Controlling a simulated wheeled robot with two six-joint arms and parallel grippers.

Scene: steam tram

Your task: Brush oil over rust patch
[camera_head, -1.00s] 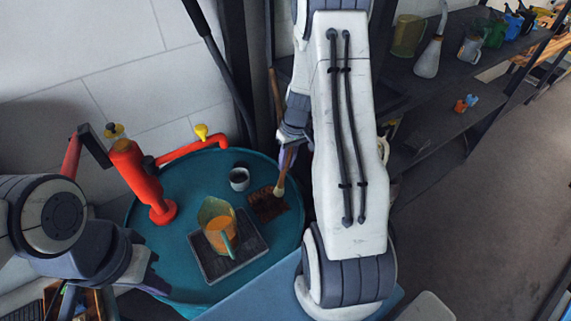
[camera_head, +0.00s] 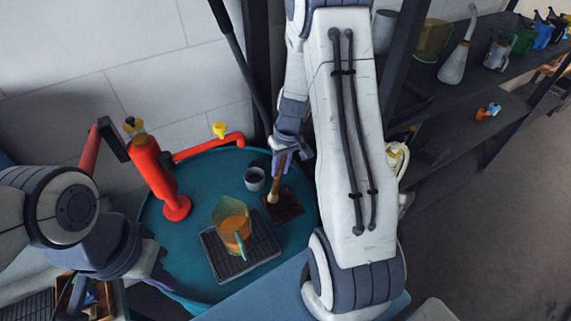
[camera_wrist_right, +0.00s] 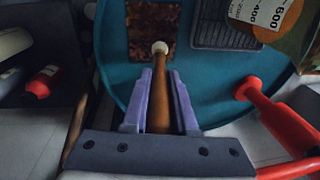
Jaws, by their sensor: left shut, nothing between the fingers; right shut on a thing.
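The rust patch (camera_head: 284,205) is a dark brown square on the round teal table (camera_head: 190,271); it also shows in the right wrist view (camera_wrist_right: 140,38). My right gripper (camera_head: 281,158) is shut on the wooden handle of a brush (camera_wrist_right: 158,95), with purple fingers on either side. The brush's pale tip (camera_head: 272,197) is at the patch's near-left edge in the head view; I cannot tell whether it touches. A jug of orange liquid (camera_head: 235,229) stands on a dark ridged tray (camera_head: 214,245). My left gripper (camera_head: 166,280) is shut and empty at the table's left edge.
A small grey cup (camera_head: 254,179) stands beside the patch. A red pump-like stand (camera_head: 160,180) with a red arm and yellow knob rises at the table's back left. Dark shelves (camera_head: 455,105) with cans and jugs are on the right.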

